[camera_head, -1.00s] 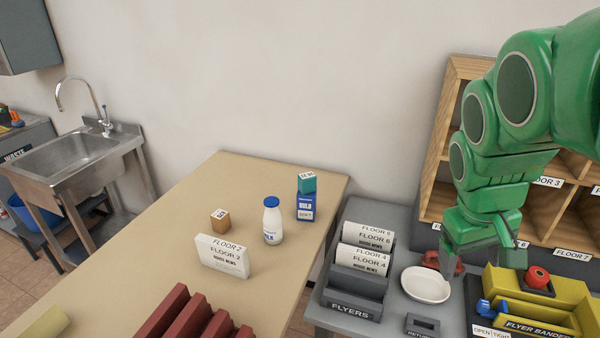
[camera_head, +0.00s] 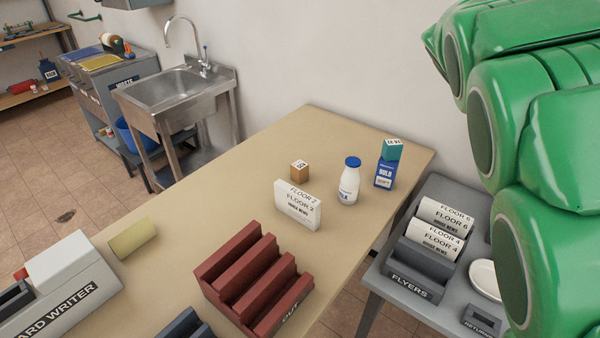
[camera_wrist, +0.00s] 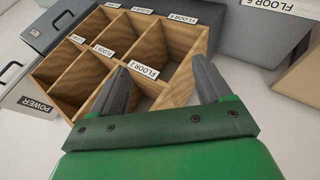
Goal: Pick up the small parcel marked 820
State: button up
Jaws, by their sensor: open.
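One is a brown cube (camera_head: 299,171) with a white label on top, behind a white "FLOOR 2" stack (camera_head: 298,205). The other is a teal box (camera_head: 391,150) with a white label on top, resting on a blue carton (camera_head: 384,174). Both labels are too small to read surely, so I cannot tell which is 820. My gripper (camera_wrist: 160,66) shows in the wrist view, open and empty, in front of wooden pigeonholes (camera_wrist: 150,47). It is outside the head view, away from both parcels.
A white bottle with a blue cap (camera_head: 348,182) stands between the parcels. A red slotted rack (camera_head: 255,280) is at the table's front. A flyers holder (camera_head: 412,282) and a white dish (camera_head: 484,279) are on the grey side table. The table's back left is clear.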

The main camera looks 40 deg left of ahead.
jog(key=w+a+f+m+t+h, duration=0.1)
jog(key=w+a, duration=0.2)
jog(key=a, duration=0.3)
jog(key=w+a+f+t, duration=0.2)
jog(key=w+a, duration=0.2)
jog(key=a, duration=0.2)
jog(key=m+t+y, duration=0.2)
jog(key=t+y, duration=0.3)
jog(key=y, duration=0.2)
send_over(297, 165)
jog(key=f, duration=1.8)
jog(key=shift+d+f, duration=0.2)
jog(key=shift+f, duration=0.1)
jog(key=shift+a+f, duration=0.1)
jog(key=shift+f, duration=1.95)
notch_tip(297, 165, down, 3)
jog(key=shift+w+f, duration=0.1)
jog(key=shift+f, duration=0.05)
jog(key=shift+r+x, duration=0.2)
jog(key=shift+x, duration=1.15)
jog(key=shift+w, duration=0.1)
jog(key=c, duration=1.1)
